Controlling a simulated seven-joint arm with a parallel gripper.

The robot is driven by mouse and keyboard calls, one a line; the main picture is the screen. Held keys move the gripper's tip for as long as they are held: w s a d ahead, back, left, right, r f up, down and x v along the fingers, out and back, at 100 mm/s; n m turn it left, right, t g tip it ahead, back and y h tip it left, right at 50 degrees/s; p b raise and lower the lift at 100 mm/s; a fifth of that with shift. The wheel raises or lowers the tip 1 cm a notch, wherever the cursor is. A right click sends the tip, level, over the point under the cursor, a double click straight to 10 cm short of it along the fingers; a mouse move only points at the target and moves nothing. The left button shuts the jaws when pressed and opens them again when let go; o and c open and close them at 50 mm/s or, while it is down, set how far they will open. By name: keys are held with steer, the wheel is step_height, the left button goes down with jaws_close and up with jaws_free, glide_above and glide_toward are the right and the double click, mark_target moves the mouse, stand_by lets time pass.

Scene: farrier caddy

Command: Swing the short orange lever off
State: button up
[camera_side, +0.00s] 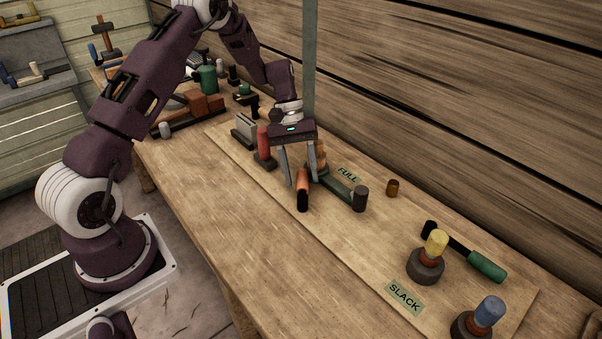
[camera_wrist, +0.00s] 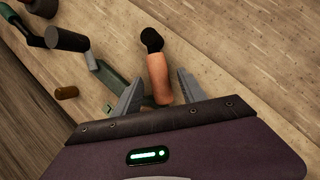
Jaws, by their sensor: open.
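The short orange lever (camera_side: 303,186) has a black end and points toward the bench's front edge in the side view. In the wrist view the orange lever (camera_wrist: 158,78) runs up between my fingers, its black tip beyond them. My gripper (camera_side: 303,181) points down over it, open, with one finger on each side; it also shows in the wrist view (camera_wrist: 160,75). Gaps show beside the lever there. The lever's inner end is partly hidden by my gripper. A FULL label (camera_side: 348,175) lies behind it, and a SLACK label (camera_side: 404,297) lies at the board's near right.
A dark green bar (camera_side: 338,184) with a black cylinder (camera_side: 360,198) lies right of the lever. A red upright handle (camera_side: 264,143) stands left. Yellow (camera_side: 437,241) and blue (camera_side: 489,311) knobs and a green-handled lever (camera_side: 487,267) are at right. The bench front (camera_side: 225,215) is clear.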

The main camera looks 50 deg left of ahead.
steer(key=shift+d+f, duration=0.1)
steer(key=shift+f, duration=0.1)
jaws_close()
steer(key=shift+r, duration=0.1)
stand_by(1.2)
